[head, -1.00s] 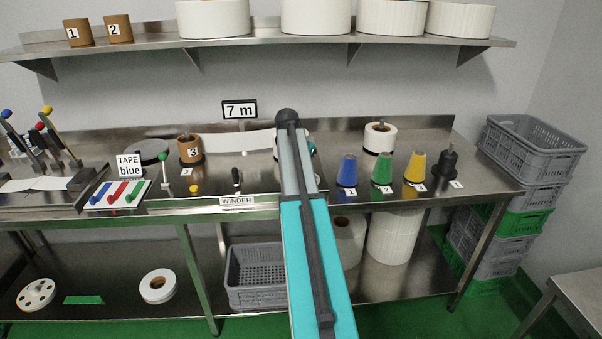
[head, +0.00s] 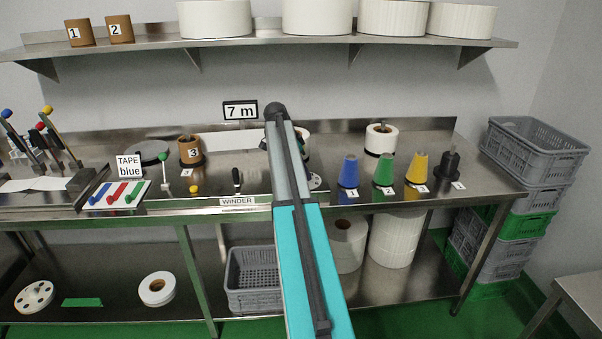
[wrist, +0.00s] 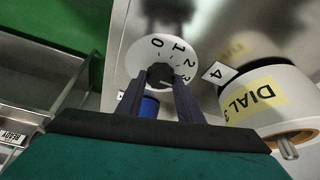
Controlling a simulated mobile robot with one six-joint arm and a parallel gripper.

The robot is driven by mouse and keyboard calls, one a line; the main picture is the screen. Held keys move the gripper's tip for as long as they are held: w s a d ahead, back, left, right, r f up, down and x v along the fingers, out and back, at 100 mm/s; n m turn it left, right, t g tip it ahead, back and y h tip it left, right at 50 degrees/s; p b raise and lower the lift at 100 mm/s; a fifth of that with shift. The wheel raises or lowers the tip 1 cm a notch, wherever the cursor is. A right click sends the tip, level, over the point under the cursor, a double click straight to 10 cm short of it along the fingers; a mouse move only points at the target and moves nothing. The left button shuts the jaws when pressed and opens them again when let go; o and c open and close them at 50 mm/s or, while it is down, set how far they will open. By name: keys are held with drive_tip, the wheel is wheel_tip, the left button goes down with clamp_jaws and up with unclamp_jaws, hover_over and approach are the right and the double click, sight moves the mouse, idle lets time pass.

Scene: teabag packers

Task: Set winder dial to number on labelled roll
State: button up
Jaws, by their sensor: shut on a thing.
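In the wrist view my gripper (wrist: 160,95) is shut on the black knob (wrist: 160,74) at the middle of the white winder dial (wrist: 142,50). The numbers 0, 1, 2 and 3 show around the disc. A small light mark on the knob faces the 2 and 3 side; its exact number is unclear. The white roll (wrist: 290,85) with a yellow label reading "DIAL 3" stands to the right. In the head view a sliver of the dial (head: 316,182) shows beside my arm, which hides my gripper and most of the roll (head: 303,142).
The sign "WINDER" (head: 237,202) is on the bench edge. Blue (head: 348,172), green (head: 384,171) and yellow (head: 418,169) cones and a black spindle (head: 449,164) stand right of the dial. A small black-handled lever (head: 237,179) stands to the left.

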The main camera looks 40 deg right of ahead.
drive_tip(key=shift+w+a, duration=0.1)
drive_tip(key=shift+w, duration=0.05)
drive_tip(key=o, duration=1.1)
drive_tip(key=shift+c, duration=0.2)
drive_tip(key=b+v, duration=0.2)
drive_tip(key=v, duration=1.1)
drive_tip(key=shift+r+b, duration=0.35)
drive_tip(key=shift+a+f, duration=0.1)
drive_tip(key=shift+a, duration=0.05)
